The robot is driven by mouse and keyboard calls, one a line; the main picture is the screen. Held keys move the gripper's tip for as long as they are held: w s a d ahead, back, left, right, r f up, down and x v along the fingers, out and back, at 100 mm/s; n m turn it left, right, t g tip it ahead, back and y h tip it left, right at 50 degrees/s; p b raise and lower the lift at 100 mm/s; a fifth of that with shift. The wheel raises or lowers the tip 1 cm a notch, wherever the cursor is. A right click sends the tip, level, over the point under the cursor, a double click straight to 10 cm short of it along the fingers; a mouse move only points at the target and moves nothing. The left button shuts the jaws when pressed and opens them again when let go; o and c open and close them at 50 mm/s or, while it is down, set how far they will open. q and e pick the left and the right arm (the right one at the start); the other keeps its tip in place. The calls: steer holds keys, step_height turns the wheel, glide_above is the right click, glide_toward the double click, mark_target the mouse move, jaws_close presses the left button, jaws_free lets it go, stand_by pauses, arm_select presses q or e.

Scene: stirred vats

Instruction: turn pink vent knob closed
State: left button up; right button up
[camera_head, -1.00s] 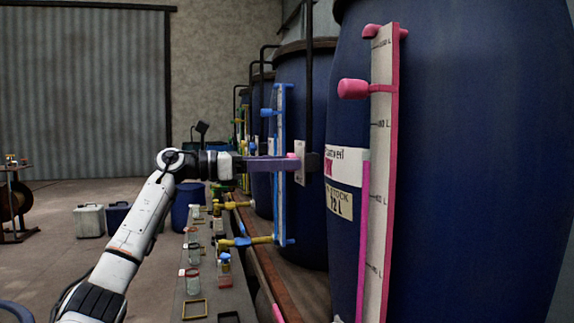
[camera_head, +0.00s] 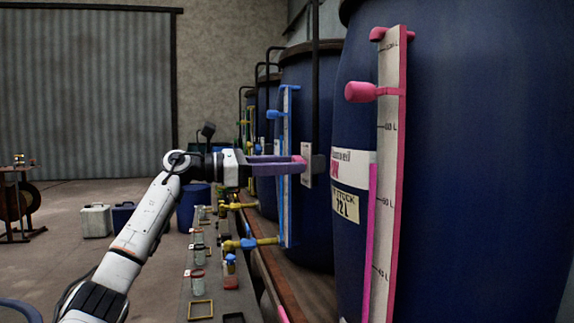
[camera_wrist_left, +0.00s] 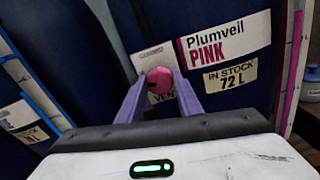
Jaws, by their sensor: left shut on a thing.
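The pink vent knob (camera_wrist_left: 160,80) sits in front of a small white plate marked VENT (camera_wrist_left: 165,96), beside the Plumveil PINK label (camera_wrist_left: 228,42). My left gripper (camera_wrist_left: 160,84) has its two purple fingers on either side of the knob, shut on it. In the head view the left gripper (camera_head: 300,164) reaches in from the left, and only a bit of pink knob shows at its fingertips. The fingers hide part of the knob and plate, so I cannot tell the knob's exact setting. My right gripper is not in view.
A large blue vat (camera_head: 470,170) fills the right side, with a pink-edged gauge (camera_head: 387,190) and pink tap-like handle (camera_head: 362,92). Jars and frames line a low bench (camera_head: 218,285).

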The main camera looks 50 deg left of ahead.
arm_select(q)
steer(key=shift+m+b, duration=0.3)
steer(key=shift+m, duration=7.5)
steer(key=o, duration=1)
steer(key=shift+o, duration=0.2)
